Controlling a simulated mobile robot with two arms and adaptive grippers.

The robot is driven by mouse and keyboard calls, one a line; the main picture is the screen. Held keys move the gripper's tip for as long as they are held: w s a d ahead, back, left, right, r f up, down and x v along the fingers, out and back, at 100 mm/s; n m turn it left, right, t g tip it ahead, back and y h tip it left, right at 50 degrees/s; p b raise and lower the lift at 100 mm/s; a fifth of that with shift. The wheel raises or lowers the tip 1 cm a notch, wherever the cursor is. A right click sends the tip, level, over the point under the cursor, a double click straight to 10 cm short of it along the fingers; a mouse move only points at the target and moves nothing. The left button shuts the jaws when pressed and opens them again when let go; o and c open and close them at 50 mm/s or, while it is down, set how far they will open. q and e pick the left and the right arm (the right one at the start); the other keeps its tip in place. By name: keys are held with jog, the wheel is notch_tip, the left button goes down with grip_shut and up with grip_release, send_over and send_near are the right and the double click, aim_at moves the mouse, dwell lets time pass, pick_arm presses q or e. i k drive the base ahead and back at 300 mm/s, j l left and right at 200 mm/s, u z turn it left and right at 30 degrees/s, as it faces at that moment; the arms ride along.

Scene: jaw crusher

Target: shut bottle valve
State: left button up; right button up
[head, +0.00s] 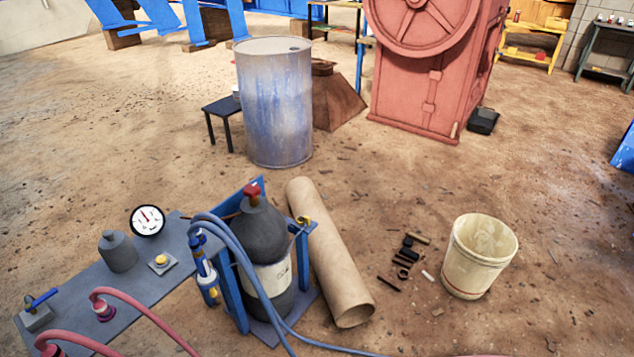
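A dark grey gas bottle (265,245) with a pale label stands upright in a blue stand (228,287) at the lower middle. Its red valve knob (252,190) sits on top of the bottle's neck. Whether the valve is open or shut cannot be told from here. A round white gauge (147,220) with a red needle stands on the grey bench to the left of the bottle. Neither of my grippers is in view.
The grey bench (75,288) carries a yellow button (161,260) and red hoses (150,314). Blue hoses (243,262) loop beside the bottle. A blue drum (273,105) stands behind.

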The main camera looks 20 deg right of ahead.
aim_at(252, 190)
jog(key=z, duration=0.2)
jog(key=i+l+u, duration=0.1)
jog(key=l, duration=0.25)
jog(key=i+l+u, duration=0.1)
jog(key=i+l, duration=0.2)
jog(key=i+l+u, duration=0.1)
jog(key=l, duration=0.35)
jog(key=i, duration=0.05)
